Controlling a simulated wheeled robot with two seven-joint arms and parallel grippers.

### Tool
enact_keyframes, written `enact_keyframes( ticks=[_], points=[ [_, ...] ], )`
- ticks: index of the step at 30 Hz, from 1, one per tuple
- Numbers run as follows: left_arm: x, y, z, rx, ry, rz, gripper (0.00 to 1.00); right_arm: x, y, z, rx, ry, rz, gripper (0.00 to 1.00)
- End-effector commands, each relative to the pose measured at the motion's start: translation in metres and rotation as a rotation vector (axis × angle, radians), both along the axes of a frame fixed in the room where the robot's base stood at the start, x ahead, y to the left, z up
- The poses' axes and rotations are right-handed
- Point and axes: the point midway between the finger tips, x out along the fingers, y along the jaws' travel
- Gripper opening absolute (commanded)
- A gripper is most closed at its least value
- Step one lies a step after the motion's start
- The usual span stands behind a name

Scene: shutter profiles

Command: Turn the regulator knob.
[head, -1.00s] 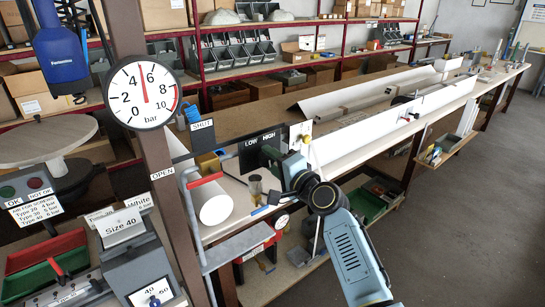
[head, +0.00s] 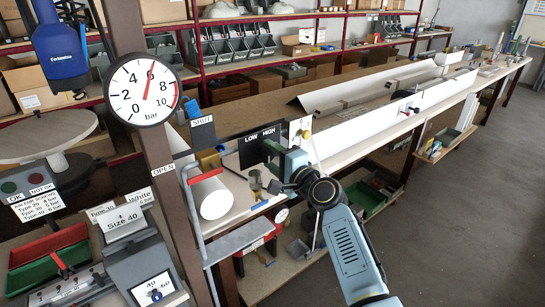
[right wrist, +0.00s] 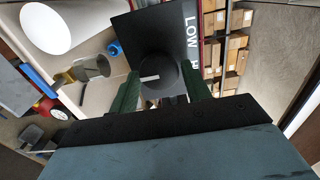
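The black regulator knob (right wrist: 158,78) with a white mark shows in the right wrist view, in front of the black LOW/HIGH plate (right wrist: 160,28). My right gripper (right wrist: 162,92) has its two green fingers on either side of the knob and appears shut on it. In the head view my right gripper (head: 275,158) is at the LOW HIGH plate (head: 255,149) and hides the knob. The round pressure gauge (head: 128,103) on the brown post has its red needle at about 6 bar. My left gripper is not in view.
A white roll (head: 215,199) lies on the bench. A grey box (head: 140,262) reads Size 40. A card (head: 37,207) lists types with bar values. A blue tool (head: 60,45) hangs at upper left.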

Motion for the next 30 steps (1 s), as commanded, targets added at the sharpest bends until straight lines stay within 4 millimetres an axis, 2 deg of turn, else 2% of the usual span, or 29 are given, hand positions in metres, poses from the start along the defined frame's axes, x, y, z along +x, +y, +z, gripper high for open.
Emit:
enact_keyframes(
  ticks=[1, 3, 11, 16, 20, 30],
  points=[
    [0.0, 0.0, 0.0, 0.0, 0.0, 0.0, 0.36, 0.0, 0.0, 0.0, 0.0, 0.0, 0.0, 0.55],
    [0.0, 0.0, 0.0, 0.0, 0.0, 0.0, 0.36, 0.0, 0.0, 0.0, 0.0, 0.0, 0.0, 0.62],
    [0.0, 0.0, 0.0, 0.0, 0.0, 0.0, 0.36, 0.0, 0.0, 0.0, -0.001, -0.001, 0.0, 0.62],
    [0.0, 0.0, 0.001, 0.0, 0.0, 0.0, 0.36, -0.007, -0.006, -0.001, -0.001, 0.0, -0.001, 0.62],
    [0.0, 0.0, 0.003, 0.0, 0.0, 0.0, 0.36, -0.021, -0.015, 0.0, -0.001, -0.001, -0.001, 0.62],
    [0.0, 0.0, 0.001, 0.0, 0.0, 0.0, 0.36, -0.071, -0.052, -0.001, -0.003, -0.001, -0.002, 0.62]
  ],
)
